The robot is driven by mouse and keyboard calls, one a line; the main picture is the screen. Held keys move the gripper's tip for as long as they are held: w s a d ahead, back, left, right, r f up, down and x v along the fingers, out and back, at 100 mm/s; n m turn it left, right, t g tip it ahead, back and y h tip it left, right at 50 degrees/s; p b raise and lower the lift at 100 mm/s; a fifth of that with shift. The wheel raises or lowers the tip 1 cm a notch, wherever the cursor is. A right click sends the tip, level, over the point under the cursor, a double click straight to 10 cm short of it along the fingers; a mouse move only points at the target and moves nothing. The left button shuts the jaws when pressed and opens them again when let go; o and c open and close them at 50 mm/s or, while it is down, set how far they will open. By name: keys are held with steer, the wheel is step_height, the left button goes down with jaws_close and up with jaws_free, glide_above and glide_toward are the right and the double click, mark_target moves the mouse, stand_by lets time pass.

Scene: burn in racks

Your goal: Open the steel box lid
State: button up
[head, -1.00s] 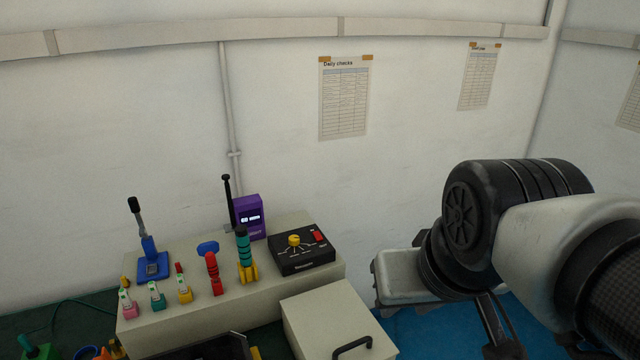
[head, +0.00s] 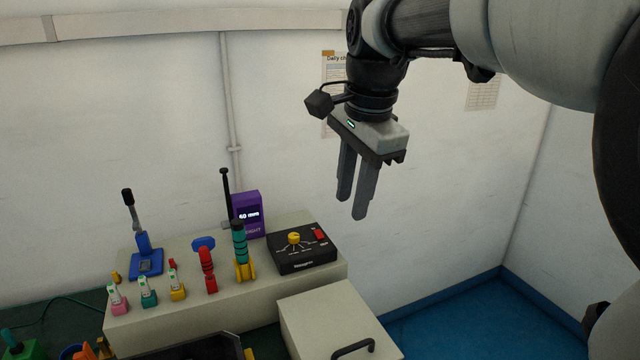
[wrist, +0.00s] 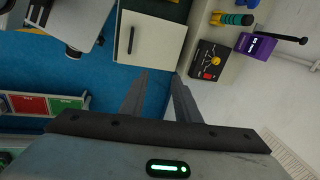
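The steel box (head: 330,318) is a pale beige box at the bottom centre of the head view, partly cut off by the frame edge. Its lid looks shut and flat, with a black bar handle (head: 353,348) near the front edge. In the wrist view the lid (wrist: 158,40) shows from above with its handle (wrist: 131,40) on the left side. My gripper (head: 351,206) hangs fingers-down above the box and the black control box. Its fingers (wrist: 160,78) are apart with nothing between them.
A beige bench (head: 215,310) left of the box carries a black control box (head: 303,252) with a yellow knob, a purple display (head: 247,212) and several coloured tools. Blue floor (head: 480,315) lies open on the right. A white wall stands behind.

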steer(key=w+a+f, duration=0.1)
steer(key=w+f, duration=0.1)
steer(key=f, duration=0.6)
steer(key=w+a+f+m+b, duration=0.1)
steer(key=w+f, duration=0.1)
steer(key=f, duration=0.7)
steer(key=shift+w, duration=0.15)
steer(key=shift+c, duration=0.4)
jaws_close()
stand_by(0.4)
steer(key=shift+o, duration=0.4)
jaws_free()
